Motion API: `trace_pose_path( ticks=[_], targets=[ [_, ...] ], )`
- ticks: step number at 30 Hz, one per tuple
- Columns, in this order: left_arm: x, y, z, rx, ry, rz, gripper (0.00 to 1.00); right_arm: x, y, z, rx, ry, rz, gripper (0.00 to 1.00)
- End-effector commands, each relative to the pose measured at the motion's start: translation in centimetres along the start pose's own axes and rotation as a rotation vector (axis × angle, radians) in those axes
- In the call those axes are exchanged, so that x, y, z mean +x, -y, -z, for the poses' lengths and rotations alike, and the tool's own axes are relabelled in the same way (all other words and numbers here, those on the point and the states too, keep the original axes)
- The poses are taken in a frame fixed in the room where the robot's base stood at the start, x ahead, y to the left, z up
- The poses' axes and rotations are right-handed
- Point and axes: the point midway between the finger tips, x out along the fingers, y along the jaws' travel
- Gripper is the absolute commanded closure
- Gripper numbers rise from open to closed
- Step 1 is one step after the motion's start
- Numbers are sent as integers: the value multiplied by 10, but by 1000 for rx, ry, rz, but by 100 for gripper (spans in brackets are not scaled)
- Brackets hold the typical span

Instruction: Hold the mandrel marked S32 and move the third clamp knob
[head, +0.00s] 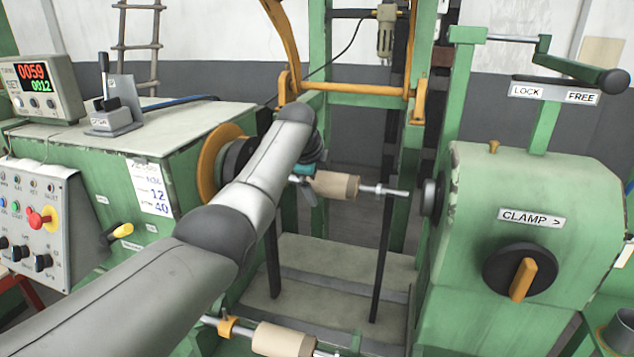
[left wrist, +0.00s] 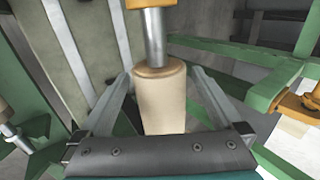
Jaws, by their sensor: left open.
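A tan wooden mandrel (head: 338,186) on a steel shaft lies level between the winding head and the tailstock in the head view. Its left end is hidden behind my arm. No S32 mark is readable on it. My left gripper (head: 308,184) is at the left end of the tan part. In the left wrist view the gripper (left wrist: 162,80) is open, its fingers on either side of the mandrel (left wrist: 165,105), with gaps showing. The clamp knob (head: 521,274), black with an orange handle, is on the green tailstock under the label "CLAMP >". My right gripper is out of view.
A second tan mandrel (head: 283,340) lies low at the front. The green tailstock (head: 535,200) stands at right, with a crank handle (head: 565,65) above it. A control panel (head: 35,225) and counter (head: 35,88) are at left. Green posts stand behind.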

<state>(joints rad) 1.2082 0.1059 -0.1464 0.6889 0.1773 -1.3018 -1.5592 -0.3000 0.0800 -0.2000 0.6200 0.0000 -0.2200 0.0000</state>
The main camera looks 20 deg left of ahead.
Motion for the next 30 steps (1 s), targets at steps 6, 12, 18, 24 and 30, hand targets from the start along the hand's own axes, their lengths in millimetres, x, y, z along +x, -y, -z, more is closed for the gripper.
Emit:
trace_pose_path(
  ticks=[6,12,18,24,30],
  targets=[
    [2,0,0,1,0,0,0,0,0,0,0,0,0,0],
    [2,0,0,1,0,0,6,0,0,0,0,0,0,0],
    [2,0,0,1,0,0,28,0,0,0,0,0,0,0],
    [2,0,0,1,0,0,51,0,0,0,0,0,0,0],
    [2,0,0,1,0,0,73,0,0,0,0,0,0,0]
  ],
)
